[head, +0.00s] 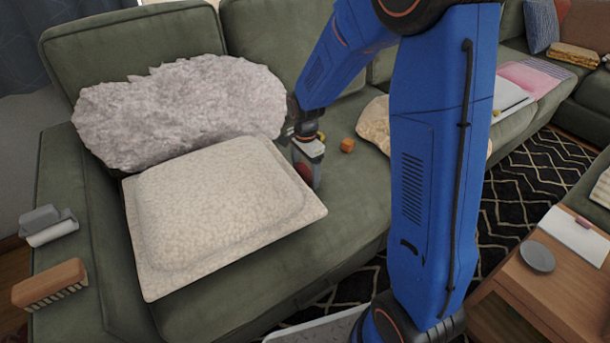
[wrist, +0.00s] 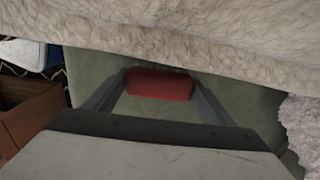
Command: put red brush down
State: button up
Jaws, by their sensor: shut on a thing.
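The red brush (wrist: 160,84) sits between the fingertips of my gripper (wrist: 158,88) in the wrist view. My gripper is shut on it, with a finger at each end. In the head view the brush (head: 304,172) shows only as a dark red patch under my gripper (head: 307,170), low over the green sofa seat (head: 350,220). The gripper is just right of the cream cushion (head: 220,205). Whether the brush touches the seat, I cannot tell.
A fluffy grey pillow (head: 180,110) leans on the sofa back. A small orange cube (head: 347,145) lies right of my gripper. A wooden brush (head: 49,284) and a grey roller (head: 47,225) are on the left armrest. The seat in front of my gripper is clear.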

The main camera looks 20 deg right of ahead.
jog(key=shift+f, duration=0.75)
jog(key=o, duration=0.7)
jog(key=shift+f, duration=0.15)
jog(key=o, duration=0.4)
